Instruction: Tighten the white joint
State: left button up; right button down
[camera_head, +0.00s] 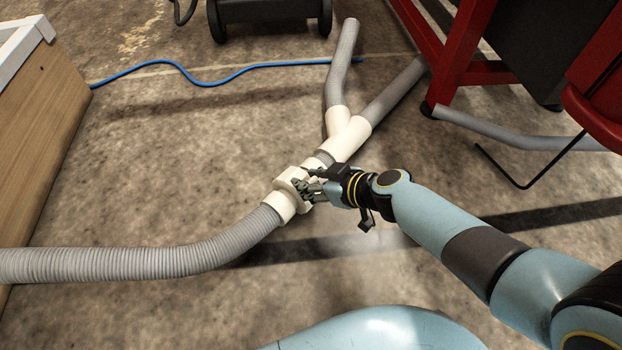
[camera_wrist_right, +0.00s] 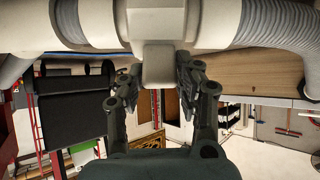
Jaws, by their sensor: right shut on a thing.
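The white joint (camera_head: 290,183) is a collar on the grey hose line on the floor, between the ribbed hose (camera_head: 150,263) and the white Y-piece (camera_head: 345,138). In the right wrist view the joint (camera_wrist_right: 158,20) crosses the top, with a square white block (camera_wrist_right: 158,62) sticking out toward me. My right gripper (camera_head: 309,189) is at the joint's right side. In the right wrist view its fingers (camera_wrist_right: 160,82) are shut on that block, one on each side. The fingers partly hide the joint in the head view. My left gripper is not in view.
Two grey pipes (camera_head: 343,62) branch away from the Y-piece. A blue hose (camera_head: 205,80) crosses the floor behind. A wooden box (camera_head: 45,130) stands at left, a red frame (camera_head: 466,50) at upper right. A loose grey pipe (camera_head: 510,138) lies at right.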

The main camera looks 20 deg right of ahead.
jog(key=c, duration=0.9)
grip_release()
jog(key=v, duration=1.2)
